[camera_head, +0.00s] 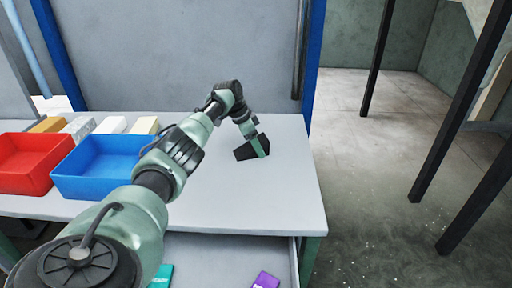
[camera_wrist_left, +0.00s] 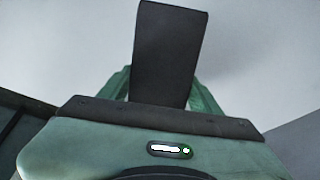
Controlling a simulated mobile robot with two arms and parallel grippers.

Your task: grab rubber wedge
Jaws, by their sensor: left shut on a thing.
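The rubber wedge is a dark, nearly black block (camera_head: 244,152) at my left gripper over the grey-white tabletop in the head view. My left gripper (camera_head: 262,146) is shut on it. In the left wrist view the wedge (camera_wrist_left: 168,50) shows as a dark slab standing out from between the green fingers. The fingers are partly hidden behind it. I cannot tell whether the wedge touches the table. My right gripper is not in view.
A red bin (camera_head: 25,172) and a blue bin (camera_head: 98,180) stand at the left of the table (camera_head: 265,205). Several white and tan blocks (camera_head: 112,125) sit behind them. A purple item (camera_head: 266,280) and a teal item (camera_head: 161,277) lie on a lower level. The table's right part is clear.

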